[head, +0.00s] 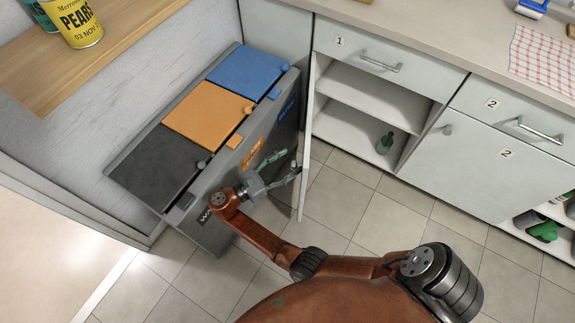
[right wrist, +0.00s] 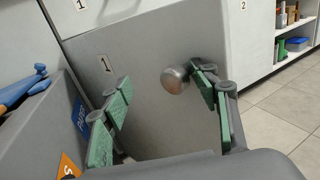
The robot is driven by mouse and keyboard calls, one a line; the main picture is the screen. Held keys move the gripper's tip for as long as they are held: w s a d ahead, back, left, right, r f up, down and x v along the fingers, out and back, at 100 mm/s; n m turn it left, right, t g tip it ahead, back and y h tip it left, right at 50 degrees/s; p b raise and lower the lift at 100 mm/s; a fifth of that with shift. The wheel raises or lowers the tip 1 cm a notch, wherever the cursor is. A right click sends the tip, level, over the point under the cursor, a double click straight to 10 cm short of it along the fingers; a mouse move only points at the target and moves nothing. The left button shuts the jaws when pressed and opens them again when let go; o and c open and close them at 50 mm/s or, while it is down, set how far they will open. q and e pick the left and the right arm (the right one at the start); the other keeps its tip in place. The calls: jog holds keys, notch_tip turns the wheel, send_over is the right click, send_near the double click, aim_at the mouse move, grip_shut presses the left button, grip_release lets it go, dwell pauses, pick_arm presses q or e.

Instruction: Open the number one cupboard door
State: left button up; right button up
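The number one cupboard door (head: 306,140) stands swung wide open, seen nearly edge-on in the head view. In the right wrist view its outer face (right wrist: 140,105) shows a "1" label and a round metal knob (right wrist: 174,80). My right gripper (head: 283,168) is at the outer face of the door, between it and the bins. Its green-padded fingers are open (right wrist: 163,84), with the knob in the gap, nearer the right-hand finger. I cannot tell whether that finger touches it. The number one cupboard (head: 365,98) shows its shelves and a green bottle. My left gripper is not in view.
A grey bin unit (head: 195,225) with black, orange and blue lids stands close to the left of the open door. A drawer labelled 1 (head: 385,55) is above the cupboard. The number two door (head: 480,165) is shut. Tiled floor lies clear in front of the cupboards.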

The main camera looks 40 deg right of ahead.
jog(key=shift+w+a+r, duration=0.1)
jog(key=shift+w+r, duration=0.15)
jog(key=shift+w, duration=0.05)
jog(key=a, duration=0.7)
jog(key=shift+s+a+f, duration=0.2)
jog(key=shift+a+f, duration=0.05)
jog(key=shift+a, duration=0.1)
